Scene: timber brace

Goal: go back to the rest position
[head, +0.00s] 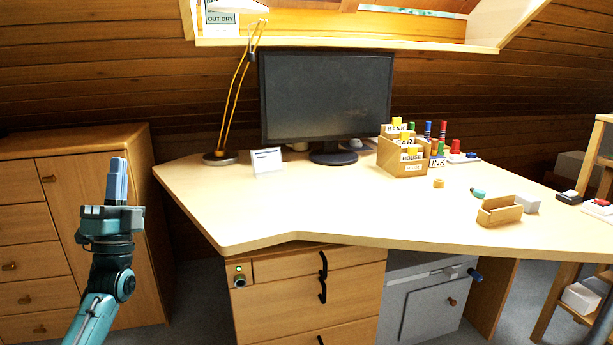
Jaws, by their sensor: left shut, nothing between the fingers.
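My left gripper (117,166) is in the lower left of the head view, pointing up. Its fingers are shut with nothing between them. It is in front of the wooden cabinet and to the left of the desk, apart from both. My right gripper is not in view.
The desk (220,205) holds a monitor (325,95), a lamp (220,157), a white card (267,160), a file box (402,167) and an open small box (499,211). A wooden cabinet (50,270) stands at left, a shelf (560,290) at right. The desk's front left is clear.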

